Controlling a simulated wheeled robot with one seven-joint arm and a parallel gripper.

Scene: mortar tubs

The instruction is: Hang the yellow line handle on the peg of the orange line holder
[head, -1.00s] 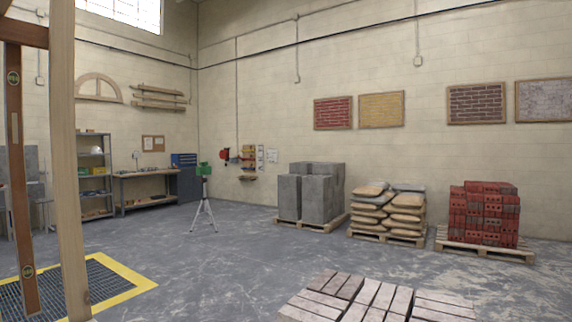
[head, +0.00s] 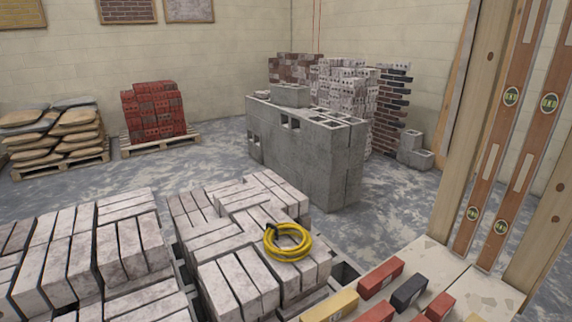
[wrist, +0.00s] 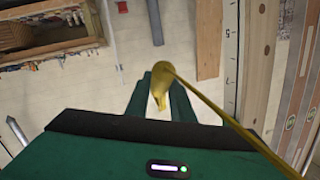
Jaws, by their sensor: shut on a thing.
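My gripper (wrist: 160,88) shows in the wrist view with its two dark green fingers close together. It is shut on the yellow line handle (wrist: 163,68), whose rounded end shows at the fingertips. A yellow length runs from it toward the lower right of that view. The lower part of the handle is partly hidden between the fingers. My gripper is not in the head view. I cannot make out the orange line holder or its peg in either view.
In the head view a yellow coil (head: 288,242) lies on stacked pale bricks (head: 240,215) in front. A grey block wall (head: 300,150) stands behind. Wooden posts with spirit levels (head: 510,97) rise at the right. Open floor (head: 215,160) lies between the stacks.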

